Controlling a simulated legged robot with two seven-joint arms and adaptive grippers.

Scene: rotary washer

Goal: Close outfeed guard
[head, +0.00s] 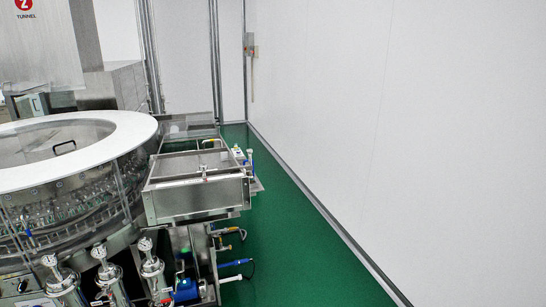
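The rotary washer (75,175) stands at the left, a round machine with a broad white top ring and a clear side wall. To its right a rectangular steel box (194,200) juts out, with a framed top panel (188,166) that looks clear or grey. It may be the outfeed guard, but I cannot tell for sure, nor whether it is open or shut. A small fitting (204,176) shows at the middle of its front edge. Neither of my grippers is in view.
Several steel canisters (105,268) stand below the washer at the front. Valves and hoses (228,240) stick out under the box on its right. Green floor (290,240) is clear between the machine and the white wall (400,110) at the right.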

